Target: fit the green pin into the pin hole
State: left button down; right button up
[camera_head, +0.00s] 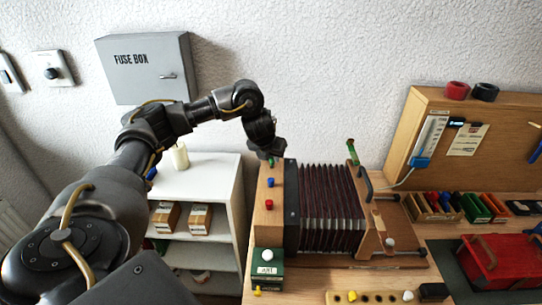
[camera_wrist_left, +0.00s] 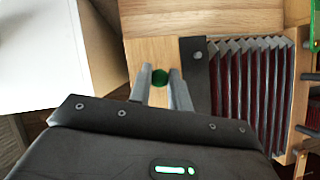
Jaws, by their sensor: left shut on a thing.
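My left gripper (camera_head: 269,156) is at the far end of a light wooden block (camera_head: 267,225), left of a dark red bellows. In the left wrist view the gripper (camera_wrist_left: 159,82) is shut on the green pin (camera_wrist_left: 160,77), whose round top shows between the fingertips. The green pin (camera_head: 270,162) also shows just below the gripper in the head view. A blue pin (camera_head: 270,183) and a red pin (camera_head: 269,204) stand in a row on the block. The pin hole is not visible, and I cannot tell how deep the green pin sits. My right gripper is not in view.
The bellows (camera_head: 330,208) stand close right of the block. A white shelf (camera_head: 205,180) is to the left. A green box with a white knob (camera_head: 268,256) sits at the block's near end. A red case (camera_head: 502,262) and bins are farther right.

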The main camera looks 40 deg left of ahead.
pick_arm(q)
jog(key=shift+f, duration=0.35)
dwell(0.3)
jog(key=c, duration=1)
grip_release()
jog(key=shift+o, duration=0.2)
notch_tip(320, 180, up, 8)
jog(key=p, duration=0.6)
jog(key=shift+f+p, duration=0.2)
jog(key=shift+p, duration=0.2)
jog(key=shift+a+f, duration=0.1)
